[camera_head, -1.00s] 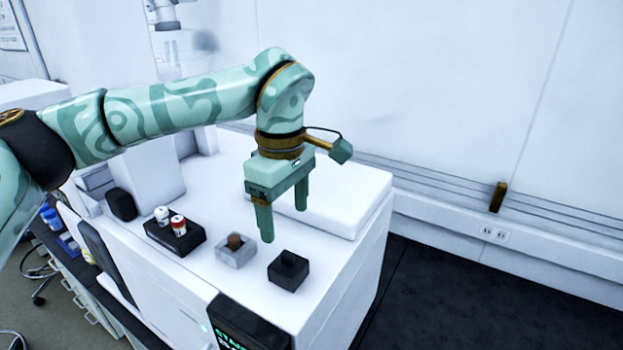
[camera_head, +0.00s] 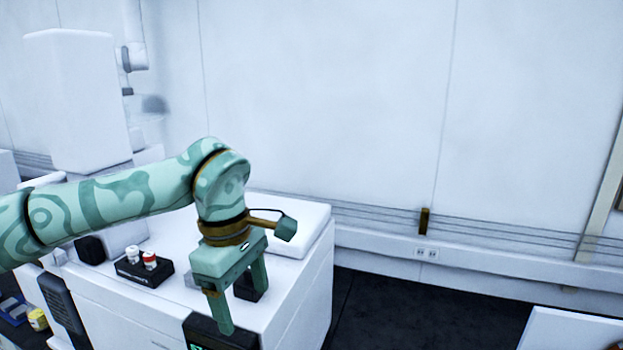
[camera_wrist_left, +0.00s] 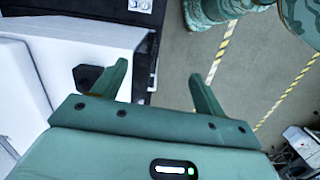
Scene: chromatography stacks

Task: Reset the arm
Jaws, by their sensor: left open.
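My left arm comes in from the left in the head view. Its green gripper (camera_head: 240,310) points down over the front right part of the white machine's top (camera_head: 190,235). The gripper is open, with nothing between its fingers. In the left wrist view the two fingers (camera_wrist_left: 160,82) are spread apart, with the machine's edge and the grey floor beyond them. My right gripper is not in view.
A black holder (camera_head: 135,277) with a white-capped vial (camera_head: 132,252) and a red-and-white vial (camera_head: 150,260) stands left of the gripper. A small black block (camera_head: 247,290) is partly hidden behind the fingers. Dark open floor (camera_head: 420,310) lies right of the machine.

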